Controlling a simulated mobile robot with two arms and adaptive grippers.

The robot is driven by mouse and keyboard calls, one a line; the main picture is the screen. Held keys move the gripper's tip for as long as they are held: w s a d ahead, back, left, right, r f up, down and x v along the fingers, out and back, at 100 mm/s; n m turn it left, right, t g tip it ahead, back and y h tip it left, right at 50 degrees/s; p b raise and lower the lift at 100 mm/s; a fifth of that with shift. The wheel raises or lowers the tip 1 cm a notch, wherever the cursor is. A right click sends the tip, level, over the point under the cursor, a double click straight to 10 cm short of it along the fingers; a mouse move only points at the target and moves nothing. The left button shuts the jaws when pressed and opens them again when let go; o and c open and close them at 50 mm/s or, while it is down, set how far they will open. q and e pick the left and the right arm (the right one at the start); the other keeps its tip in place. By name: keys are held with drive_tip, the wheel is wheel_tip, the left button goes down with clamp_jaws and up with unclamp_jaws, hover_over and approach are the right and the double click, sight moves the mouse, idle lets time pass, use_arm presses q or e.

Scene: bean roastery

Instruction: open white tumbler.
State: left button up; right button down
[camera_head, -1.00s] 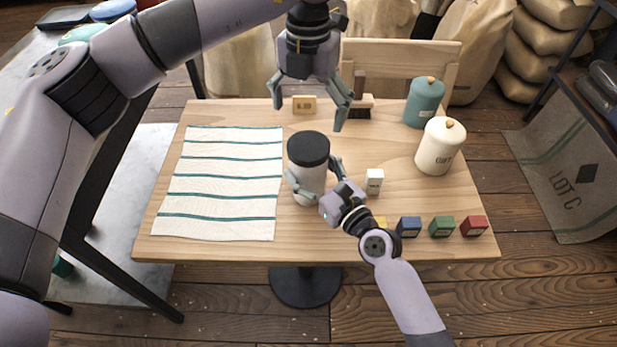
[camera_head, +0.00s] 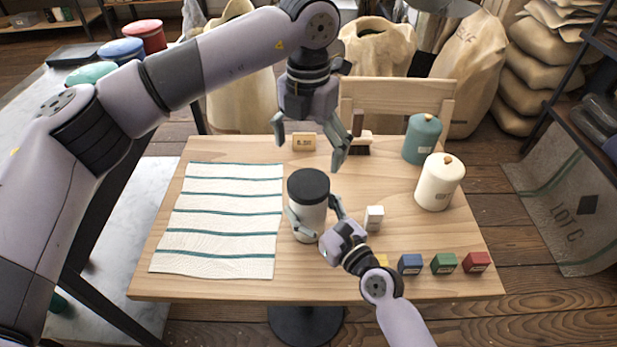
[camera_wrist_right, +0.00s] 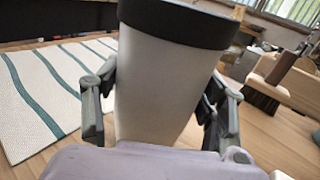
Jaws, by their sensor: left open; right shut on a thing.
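The white tumbler (camera_head: 308,218) stands upright on the wooden table, with its black lid (camera_head: 308,186) on top. My right gripper (camera_head: 318,224) is shut around the tumbler's body from the front right. In the right wrist view the white body (camera_wrist_right: 160,90) sits between both fingers, and the black lid (camera_wrist_right: 180,20) crosses the top edge. My left gripper (camera_head: 310,152) is open and empty, pointing down above and behind the lid, apart from it. The tumbler's lower front is partly hidden by my right gripper.
A striped cloth (camera_head: 220,222) lies to the left. A small white box (camera_head: 374,218), a cream canister (camera_head: 439,184) and a teal canister (camera_head: 420,140) stand to the right. Blue (camera_head: 410,264), green (camera_head: 444,263) and red (camera_head: 476,262) blocks line the front edge. A small sign (camera_head: 304,142) and a brush (camera_head: 360,146) are behind.

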sight(308, 183)
use_arm(q)
drive_tip(key=m, duration=1.4)
drive_tip(key=shift+m, duration=0.3)
drive_tip(key=m, duration=0.3)
drive_tip(key=shift+m, duration=0.4)
drive_tip(key=m, duration=0.3)
drive_tip(key=shift+m, duration=0.4)
drive_tip(key=m, duration=0.3)
drive_tip(key=shift+m, duration=0.3)
drive_tip(key=m, duration=0.4)
drive_tip(key=shift+f, duration=0.55)
wheel_tip(308, 183, down, 7)
drive_tip(key=shift+c, duration=0.6)
